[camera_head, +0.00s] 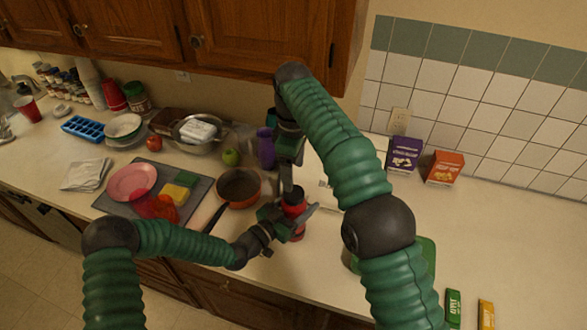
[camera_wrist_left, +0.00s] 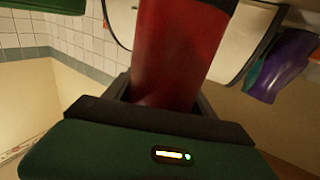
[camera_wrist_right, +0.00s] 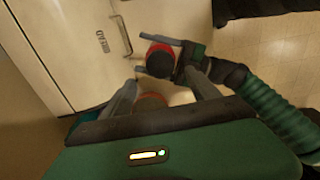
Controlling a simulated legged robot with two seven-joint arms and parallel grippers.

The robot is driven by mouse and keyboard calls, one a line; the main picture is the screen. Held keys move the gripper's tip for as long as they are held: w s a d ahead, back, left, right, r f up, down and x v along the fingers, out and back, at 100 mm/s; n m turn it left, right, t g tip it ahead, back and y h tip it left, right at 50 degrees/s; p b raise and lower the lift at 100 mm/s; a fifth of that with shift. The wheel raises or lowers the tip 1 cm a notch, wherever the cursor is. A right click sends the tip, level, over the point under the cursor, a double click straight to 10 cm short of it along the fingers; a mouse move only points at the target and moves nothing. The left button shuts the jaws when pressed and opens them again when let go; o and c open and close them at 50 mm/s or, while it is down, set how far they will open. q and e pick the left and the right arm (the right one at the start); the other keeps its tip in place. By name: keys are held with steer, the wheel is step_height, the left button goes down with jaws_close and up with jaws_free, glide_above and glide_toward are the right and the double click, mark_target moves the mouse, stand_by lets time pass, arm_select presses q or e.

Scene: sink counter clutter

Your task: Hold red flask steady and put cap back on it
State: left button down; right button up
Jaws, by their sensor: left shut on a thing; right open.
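The red flask (camera_head: 298,232) stands upright near the counter's front edge, right of the pan. My left gripper (camera_head: 303,211) is shut around its side; the flask also fills the jaws in the left wrist view (camera_wrist_left: 175,50). In the right wrist view the flask (camera_wrist_right: 159,58) shows a dark round end with a red rim. My right gripper (camera_head: 287,187) is open just above the flask, fingers pointing down. An orange-red round thing (camera_wrist_right: 152,100) shows between its fingers in the right wrist view; I cannot tell whether it is the cap. No cap is clearly identifiable elsewhere.
An orange pan (camera_head: 238,188) with a dark handle is just left. Purple (camera_head: 404,154) and orange (camera_head: 444,167) boxes stand by the wall. The right counter is mostly clear.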

mark_target(293, 192)
step_height(293, 192, down, 8)
stand_by(0.6)
steer(key=shift+c, duration=0.3)
steer(key=c, duration=1.4)
steer(key=m, duration=1.1)
steer(key=shift+m, duration=0.3)
steer(key=o, duration=1.5)
